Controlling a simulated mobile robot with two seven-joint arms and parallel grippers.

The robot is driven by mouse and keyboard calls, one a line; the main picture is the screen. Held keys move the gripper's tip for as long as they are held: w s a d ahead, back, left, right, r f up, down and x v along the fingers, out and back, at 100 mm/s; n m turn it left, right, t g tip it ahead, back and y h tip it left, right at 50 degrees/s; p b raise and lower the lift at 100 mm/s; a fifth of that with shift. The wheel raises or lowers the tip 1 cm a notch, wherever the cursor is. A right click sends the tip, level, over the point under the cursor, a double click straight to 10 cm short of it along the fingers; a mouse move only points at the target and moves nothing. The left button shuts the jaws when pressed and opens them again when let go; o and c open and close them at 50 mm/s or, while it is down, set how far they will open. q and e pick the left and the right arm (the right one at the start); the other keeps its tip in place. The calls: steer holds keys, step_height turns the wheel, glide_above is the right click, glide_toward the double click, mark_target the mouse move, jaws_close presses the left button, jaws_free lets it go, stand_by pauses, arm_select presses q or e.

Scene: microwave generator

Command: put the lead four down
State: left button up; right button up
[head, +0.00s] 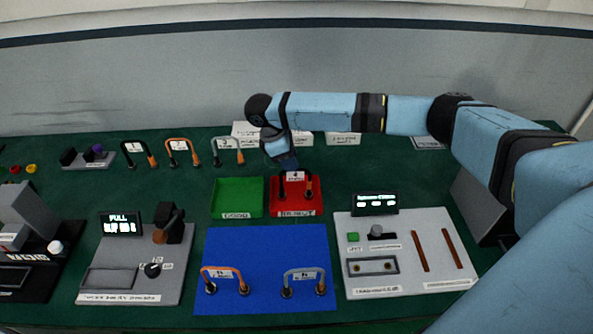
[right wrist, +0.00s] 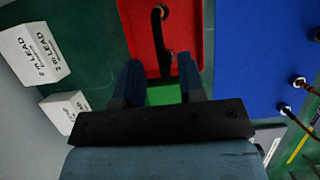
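My right gripper (head: 283,161) is above the back of the red tray (head: 316,204), which has a white label on its front. A lead (head: 307,185) with a white tag stands in that tray; its tag number is too small to read. In the right wrist view the two fingers (right wrist: 158,78) are apart with nothing between them, and the dark lead (right wrist: 160,38) lies in the red tray (right wrist: 191,20) just beyond their tips. My left gripper is not in view.
A green tray (head: 237,205) labelled at its front is empty, left of the red one. A blue mat (head: 265,245) in front holds an orange lead (head: 223,273) and a grey lead (head: 304,274). Three more leads stand behind, left. Instrument panels (head: 405,250) flank the mat.

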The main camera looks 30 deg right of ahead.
steer(key=v, duration=0.6)
steer(key=shift+w+a, duration=0.1)
stand_by(0.3)
